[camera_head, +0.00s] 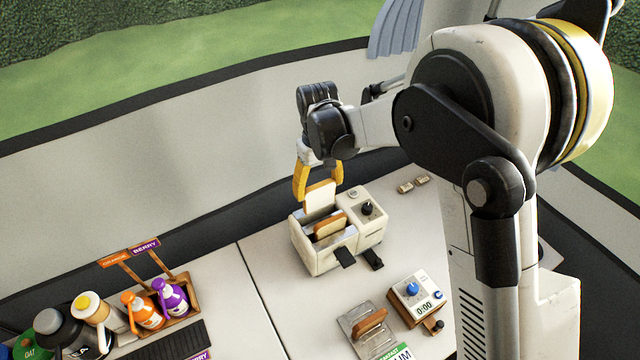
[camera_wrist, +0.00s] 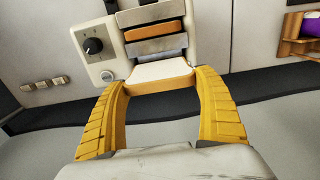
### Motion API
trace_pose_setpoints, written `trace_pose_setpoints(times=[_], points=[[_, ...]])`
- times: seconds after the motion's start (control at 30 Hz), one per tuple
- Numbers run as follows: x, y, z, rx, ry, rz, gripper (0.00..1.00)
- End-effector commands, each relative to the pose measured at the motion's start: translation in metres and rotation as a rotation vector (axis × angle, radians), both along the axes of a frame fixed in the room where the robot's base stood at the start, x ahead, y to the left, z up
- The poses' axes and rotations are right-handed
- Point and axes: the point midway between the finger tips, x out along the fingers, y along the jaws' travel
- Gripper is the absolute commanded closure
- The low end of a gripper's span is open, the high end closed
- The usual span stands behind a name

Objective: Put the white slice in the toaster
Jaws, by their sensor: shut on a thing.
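The white slice (camera_head: 320,197) has a pale face and a brown crust. It stands upright at the far slot of the cream toaster (camera_head: 318,258), its upper part above the slot. My gripper (camera_head: 319,186) is above the toaster with its yellow fingers shut on the slice. In the wrist view the slice (camera_wrist: 160,76) sits between the two yellow fingertips (camera_wrist: 160,84), with the toaster body (camera_wrist: 208,40) beyond. How deep its lower edge reaches is hidden. A second slice (camera_head: 330,226) with a brown crust stands in the nearer slot.
A timer box (camera_head: 413,300) and a metal plate with a wooden handle (camera_head: 366,328) lie in front of the toaster. Orange (camera_head: 146,311) and purple (camera_head: 172,297) bottles stand in a wooden rack at left.

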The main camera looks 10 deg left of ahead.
Motion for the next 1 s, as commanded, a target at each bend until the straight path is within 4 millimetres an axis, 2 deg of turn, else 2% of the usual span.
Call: trace_pose_setpoints(times=[0.63, 0.8, 1.0], points=[[0.000, 0.000, -0.065, 0.000, 0.000, 0.000, 0.37], [0.000, 0.000, -0.074, 0.000, 0.000, 0.000, 0.37], [0.000, 0.000, -0.075, 0.000, 0.000, 0.000, 0.37]])
